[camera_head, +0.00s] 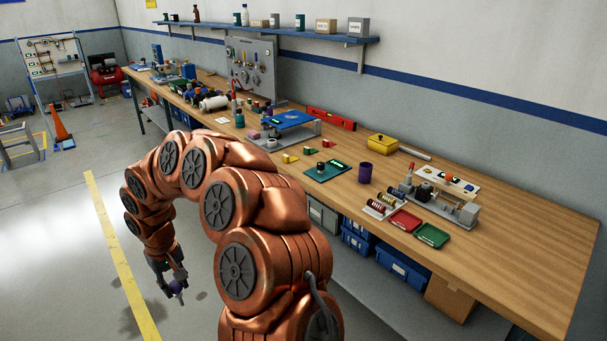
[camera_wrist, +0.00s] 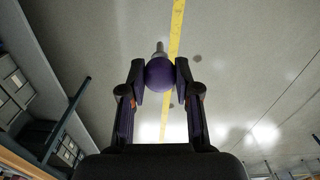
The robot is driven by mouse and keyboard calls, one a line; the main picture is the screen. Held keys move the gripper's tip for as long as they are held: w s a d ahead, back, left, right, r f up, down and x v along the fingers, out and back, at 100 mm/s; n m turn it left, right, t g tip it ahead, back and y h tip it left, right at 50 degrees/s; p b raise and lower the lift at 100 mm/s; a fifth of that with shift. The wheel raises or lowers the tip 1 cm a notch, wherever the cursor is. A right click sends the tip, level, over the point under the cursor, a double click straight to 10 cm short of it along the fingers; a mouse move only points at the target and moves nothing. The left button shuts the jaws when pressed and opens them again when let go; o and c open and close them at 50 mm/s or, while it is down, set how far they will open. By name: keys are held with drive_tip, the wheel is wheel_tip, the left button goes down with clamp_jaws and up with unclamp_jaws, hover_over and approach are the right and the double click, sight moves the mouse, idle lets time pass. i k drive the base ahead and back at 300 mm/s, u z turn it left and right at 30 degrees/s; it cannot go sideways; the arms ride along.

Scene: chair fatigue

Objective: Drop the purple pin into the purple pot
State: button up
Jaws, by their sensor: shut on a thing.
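My gripper (camera_head: 171,282) hangs over the floor at the left, off the front side of the bench. It is shut on the purple pin (camera_wrist: 160,74), whose round purple body sits between the two fingers in the wrist view, with a grey metal tip pointing away from the palm. In the head view the pin (camera_head: 176,287) is small and partly hidden by the fingers. The purple pot (camera_head: 365,172) stands upright on the bench, right of a green board, far to the right of my gripper. Its inside cannot be made out.
Blue bins (camera_head: 401,265) sit underneath. The floor around my gripper is clear; an orange cone (camera_head: 61,130) stands far left.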

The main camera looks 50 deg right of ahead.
sight(365, 181)
drive_tip(key=u, duration=0.35)
drive_tip(key=i, duration=1.7)
drive_tip(key=z, duration=2.7)
